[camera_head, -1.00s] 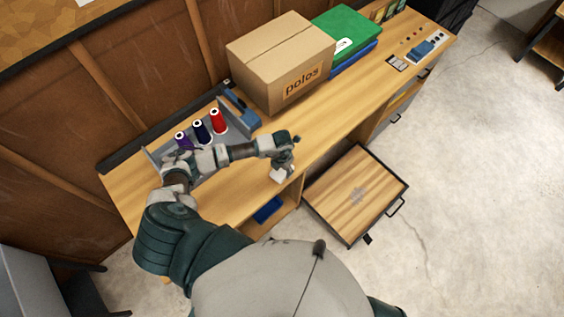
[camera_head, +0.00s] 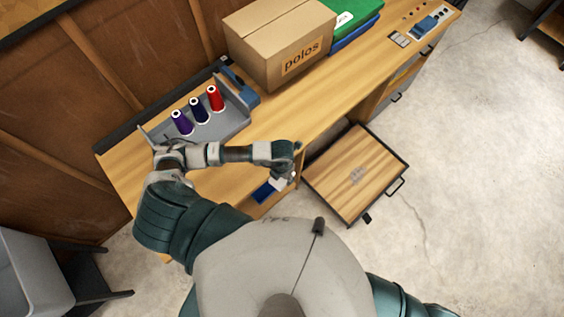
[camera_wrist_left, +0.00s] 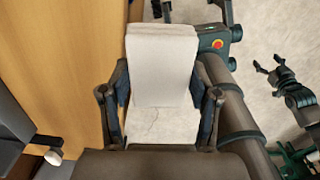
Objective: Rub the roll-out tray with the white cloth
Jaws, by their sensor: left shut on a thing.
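The roll-out tray (camera_head: 380,160) is a dark-rimmed, wood-bottomed tray standing out from below the workbench, with a grey smudge (camera_head: 357,176) near its middle. My left gripper (camera_head: 284,180) is by the bench's front edge, left of the tray and apart from it. In the left wrist view my left gripper (camera_wrist_left: 162,92) is shut on the white cloth (camera_wrist_left: 162,62), a folded pale block between its fingers. In the head view the cloth is small and partly hidden by the gripper. My right gripper (camera_wrist_left: 268,72) shows at the right of the wrist view, its fingers apart and empty.
On the workbench (camera_head: 330,98) stand a grey holder with purple, navy and red thread cones (camera_head: 215,98), a cardboard box (camera_head: 281,50) and a green case (camera_head: 350,12). The floor right of the tray is clear.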

